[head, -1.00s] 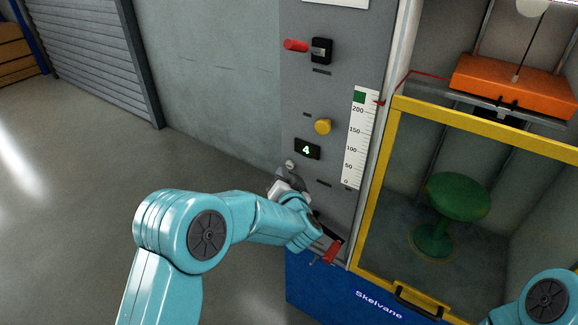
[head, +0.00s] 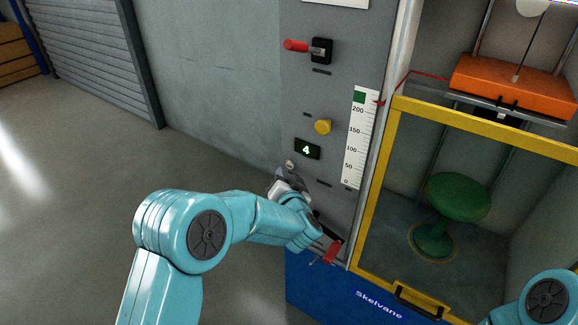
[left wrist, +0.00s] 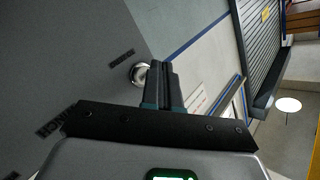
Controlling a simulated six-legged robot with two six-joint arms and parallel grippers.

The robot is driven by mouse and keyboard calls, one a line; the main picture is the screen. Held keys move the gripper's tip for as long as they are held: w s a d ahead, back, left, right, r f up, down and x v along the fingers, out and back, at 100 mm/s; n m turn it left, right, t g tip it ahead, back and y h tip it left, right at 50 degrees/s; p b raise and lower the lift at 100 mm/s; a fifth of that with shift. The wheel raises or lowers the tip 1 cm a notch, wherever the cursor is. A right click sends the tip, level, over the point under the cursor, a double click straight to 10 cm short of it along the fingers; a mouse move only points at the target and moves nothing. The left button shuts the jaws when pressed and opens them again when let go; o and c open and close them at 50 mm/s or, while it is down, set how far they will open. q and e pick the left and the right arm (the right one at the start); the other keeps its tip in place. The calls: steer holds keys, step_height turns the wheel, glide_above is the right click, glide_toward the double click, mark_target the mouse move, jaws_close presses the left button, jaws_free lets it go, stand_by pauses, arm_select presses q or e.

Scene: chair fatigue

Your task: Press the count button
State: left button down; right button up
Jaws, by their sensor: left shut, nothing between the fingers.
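A small round silver button (head: 290,164) sits on the grey machine panel (head: 340,90), just below a dark display (head: 307,149) that reads 4 in green. In the left wrist view the silver button (left wrist: 139,74) is just left of the fingertips. My left gripper (head: 286,178) is close below the button in the head view, its fingers shut and empty. They also show upright in the left wrist view (left wrist: 163,84). I cannot tell whether they touch the panel. A yellow button (head: 323,127) is above the display. My right gripper is out of view.
A red lever (head: 296,45) juts from the panel's top, and a red handle (head: 332,252) is low beside my left arm. A white scale (head: 359,140) is to the right. A yellow-framed guard (head: 382,180) fronts a green stool (head: 457,197). Floor at left is clear.

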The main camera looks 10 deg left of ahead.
arm_select(q)
steer(key=shift+w, duration=0.15)
steer(key=shift+w+d, duration=0.15)
steer(key=shift+w, duration=0.1)
steer(key=shift+w+d+p, duration=0.1)
steer(key=shift+w+p, duration=0.2)
steer(key=shift+w, duration=0.05)
stand_by(0.8)
steer(key=shift+s+a, duration=0.25)
steer(key=shift+s, duration=0.5)
steer(key=shift+s+a+b, duration=0.15)
steer(key=shift+s+a, duration=0.15)
steer(key=shift+s, duration=0.5)
steer(key=shift+s+a+b, duration=0.1)
steer(key=shift+s+a, duration=0.15)
steer(key=shift+s, duration=0.5)
steer(key=shift+s+a+b, duration=0.15)
steer(key=shift+s+a, duration=0.15)
steer(key=shift+s, duration=0.5)
